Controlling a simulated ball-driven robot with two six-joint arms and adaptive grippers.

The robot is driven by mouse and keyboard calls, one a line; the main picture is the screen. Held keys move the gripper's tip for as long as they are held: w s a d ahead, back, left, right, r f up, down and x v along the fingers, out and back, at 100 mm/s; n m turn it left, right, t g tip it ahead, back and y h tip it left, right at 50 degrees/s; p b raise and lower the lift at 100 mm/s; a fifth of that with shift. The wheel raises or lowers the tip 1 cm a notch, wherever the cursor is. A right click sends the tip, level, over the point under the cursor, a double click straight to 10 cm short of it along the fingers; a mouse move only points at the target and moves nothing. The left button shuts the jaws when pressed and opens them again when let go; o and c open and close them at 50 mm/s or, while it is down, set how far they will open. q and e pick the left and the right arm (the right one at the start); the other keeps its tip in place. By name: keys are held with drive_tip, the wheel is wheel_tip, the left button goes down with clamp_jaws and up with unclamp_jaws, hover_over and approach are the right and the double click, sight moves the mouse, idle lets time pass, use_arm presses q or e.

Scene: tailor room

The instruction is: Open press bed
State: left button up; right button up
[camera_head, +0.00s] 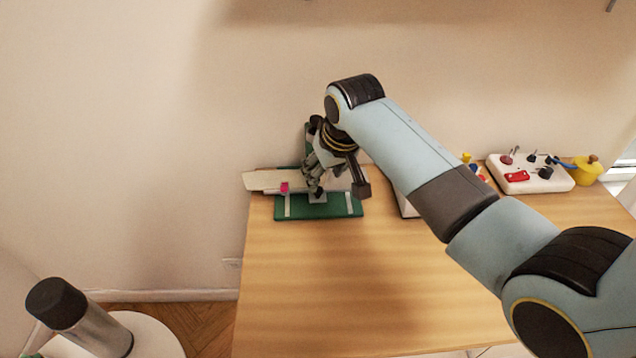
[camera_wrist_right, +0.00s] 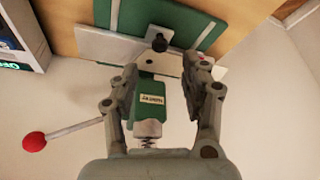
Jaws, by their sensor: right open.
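The press stands at the far left of the table. Its green base (camera_head: 318,206) carries pale strips, and a long pale board (camera_head: 262,181) lies across it. My right gripper (camera_head: 313,188) is over the press and hides much of its middle. In the wrist view my right gripper (camera_wrist_right: 163,80) is open, its fingers on either side of a labelled green block (camera_wrist_right: 150,112). I cannot tell whether they touch it. A lever with a red ball (camera_wrist_right: 34,142) sticks out to the left there. A black knob (camera_wrist_right: 159,43) shows beyond the fingertips. My left gripper is not in view.
A white panel with several dark and red controls (camera_head: 532,177) sits at the back right, beside a yellow object (camera_head: 588,170). A white box (camera_wrist_right: 22,40) stands beside the press. The wooden table (camera_head: 330,280) is clear in front. The wall is close behind.

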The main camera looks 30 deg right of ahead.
sight(319, 191)
drive_tip(key=x, duration=0.4)
drive_tip(key=shift+w, duration=0.15)
drive_tip(key=shift+b+x, duration=0.4)
drive_tip(key=shift+x, duration=0.65)
drive_tip(key=shift+w+f, duration=0.15)
drive_tip(key=shift+f, duration=0.2)
drive_tip(key=shift+c, duration=0.3)
drive_tip(key=c, duration=0.4)
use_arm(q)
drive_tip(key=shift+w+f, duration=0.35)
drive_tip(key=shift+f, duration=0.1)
use_arm(e)
clamp_jaws()
